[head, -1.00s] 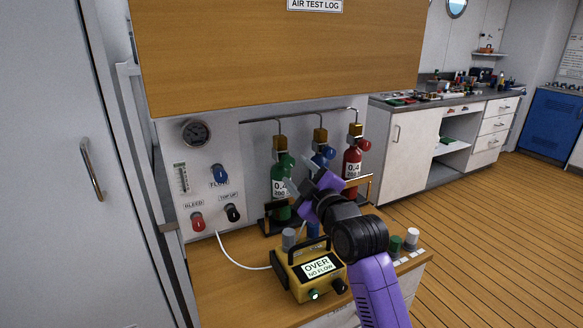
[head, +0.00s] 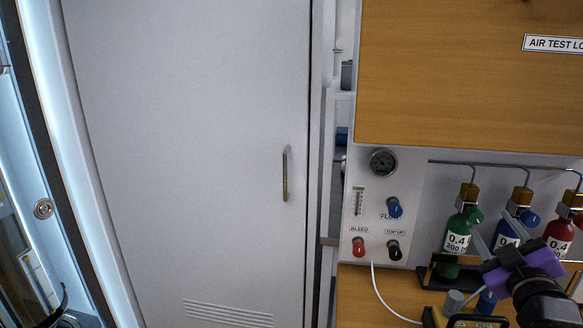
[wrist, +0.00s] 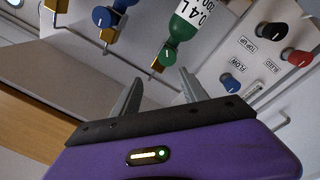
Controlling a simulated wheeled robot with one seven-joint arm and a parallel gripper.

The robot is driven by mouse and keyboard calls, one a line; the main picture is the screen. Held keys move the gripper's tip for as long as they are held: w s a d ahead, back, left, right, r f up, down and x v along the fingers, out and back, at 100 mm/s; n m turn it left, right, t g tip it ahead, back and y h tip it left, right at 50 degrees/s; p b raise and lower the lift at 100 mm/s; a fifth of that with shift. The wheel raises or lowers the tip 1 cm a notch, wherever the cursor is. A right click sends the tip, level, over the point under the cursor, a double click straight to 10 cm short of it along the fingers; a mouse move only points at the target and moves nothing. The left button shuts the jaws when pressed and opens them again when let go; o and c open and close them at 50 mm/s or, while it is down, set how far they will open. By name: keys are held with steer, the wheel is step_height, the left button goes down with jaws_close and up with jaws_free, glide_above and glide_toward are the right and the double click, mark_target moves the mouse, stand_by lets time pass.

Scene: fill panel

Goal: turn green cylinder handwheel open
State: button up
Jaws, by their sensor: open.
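The green cylinder (head: 457,240) stands at the left of a row of gas cylinders in the right of the head view. Its round green handwheel (head: 474,215) is at the upper right of the cylinder, below the brass valve. In the wrist view the green handwheel (wrist: 168,56) shows just beyond the fingertips, nearer the right finger. My gripper (head: 500,237) is open and empty in front of the row, to the lower right of the green handwheel. In the wrist view my gripper's fingers (wrist: 158,84) are spread apart, and I see no contact with the handwheel.
Blue (head: 507,235) and red (head: 560,235) cylinders stand to the right, close to my gripper. A panel with gauge (head: 383,162) and knobs is to the left. A yellow device (head: 470,319) sits on the wooden counter (head: 360,300). A wooden cabinet (head: 455,80) overhangs.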

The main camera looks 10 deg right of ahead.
steer(key=s+a+f+m+g+y+p, duration=0.1)
steer(key=s+a+f, duration=0.4)
steer(key=s, duration=0.9)
steer(key=s+a+f+m+g+y+p, duration=0.1)
steer(key=s+a+f, duration=0.4)
steer(key=s+a, duration=0.6)
steer(key=s+a+f+m+g+y+p, duration=0.1)
steer(key=s+a+f, duration=0.5)
steer(key=s, duration=1)
steer(key=a+m+y+p, duration=0.1)
steer(key=a+m+y, duration=0.1)
steer(key=a+y, duration=0.1)
steer(key=shift+s+p, duration=0.3)
steer(key=shift+s, duration=0.1)
